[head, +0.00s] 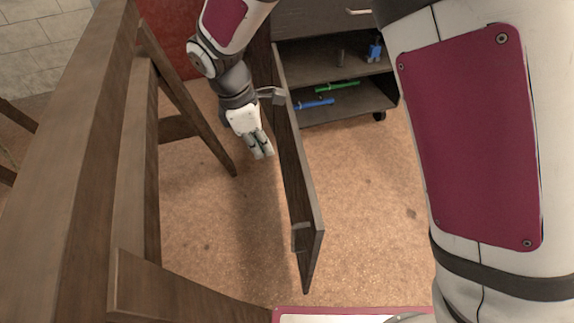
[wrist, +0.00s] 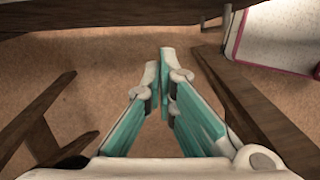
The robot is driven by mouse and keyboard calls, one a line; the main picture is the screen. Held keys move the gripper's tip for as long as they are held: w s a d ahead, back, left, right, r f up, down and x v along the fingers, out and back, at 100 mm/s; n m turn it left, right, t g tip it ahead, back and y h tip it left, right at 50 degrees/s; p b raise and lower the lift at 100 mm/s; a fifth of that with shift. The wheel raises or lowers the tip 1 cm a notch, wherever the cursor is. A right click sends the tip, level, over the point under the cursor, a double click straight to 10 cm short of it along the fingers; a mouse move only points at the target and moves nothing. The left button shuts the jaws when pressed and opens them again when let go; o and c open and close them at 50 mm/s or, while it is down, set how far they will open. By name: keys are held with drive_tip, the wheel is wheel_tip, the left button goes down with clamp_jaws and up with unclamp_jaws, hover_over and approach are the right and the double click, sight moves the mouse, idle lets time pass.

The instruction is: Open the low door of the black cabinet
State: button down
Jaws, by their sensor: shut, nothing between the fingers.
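The low door (head: 300,180) of the black cabinet (head: 330,113) stands wide open, swung out toward me, with its edge facing up at me. A grey fitting (head: 301,237), perhaps the handle, is on its left face near the free end. The opening shows shelves inside. My gripper (head: 262,150) is on the left side of the door, pointing down, and appears apart from it. Its fingers (wrist: 166,62) are together and empty in the wrist view. A dark board (wrist: 90,15), perhaps the door, crosses the top of that view.
Blue (head: 314,103) and green (head: 337,87) items lie on the cabinet's bottom shelf, and a small blue object (head: 375,51) stands above. A brown wooden frame (head: 135,150) fills the left side, close to my arm. Bare floor (head: 375,210) lies right of the door.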

drive_tip(key=w+d+f+b, duration=0.1)
drive_tip(key=d+f+b, duration=0.1)
drive_tip(key=d+f, duration=0.4)
drive_tip(key=shift+f, duration=1.85)
